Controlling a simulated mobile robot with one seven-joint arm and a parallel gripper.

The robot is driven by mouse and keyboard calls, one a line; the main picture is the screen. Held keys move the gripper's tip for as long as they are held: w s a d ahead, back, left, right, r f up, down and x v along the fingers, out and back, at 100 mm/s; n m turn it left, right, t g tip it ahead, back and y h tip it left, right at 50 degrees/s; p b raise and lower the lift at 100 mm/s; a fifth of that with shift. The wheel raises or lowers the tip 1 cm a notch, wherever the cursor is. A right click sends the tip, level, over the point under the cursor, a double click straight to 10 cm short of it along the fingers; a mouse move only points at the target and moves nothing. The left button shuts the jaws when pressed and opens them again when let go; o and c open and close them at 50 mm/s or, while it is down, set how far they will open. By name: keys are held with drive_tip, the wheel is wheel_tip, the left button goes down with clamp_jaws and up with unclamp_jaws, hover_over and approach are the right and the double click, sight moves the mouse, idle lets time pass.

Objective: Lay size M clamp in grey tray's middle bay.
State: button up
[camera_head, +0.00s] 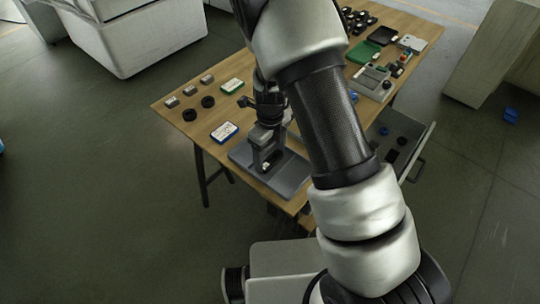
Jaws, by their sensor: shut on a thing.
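The grey tray (291,186) lies at the near edge of the wooden table, partly covered by my gripper and arm. My gripper (264,168) points down over the tray and is shut on a small piece, presumably the clamp, of which only a pale bit shows between the fingers. No size mark on it can be read. Whether the piece touches the tray floor, and which bay it is over, I cannot tell. The tray's right part is hidden behind my arm.
A blue-edged box (225,132) stands close left of the tray. A green-edged box (232,86), black round parts (207,101) and small grey blocks (190,90) lie farther left. A grey device (370,82) stands right. An open drawer (416,150) juts out at right.

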drive_tip(key=shift+f, duration=0.2)
drive_tip(key=o, duration=1.3)
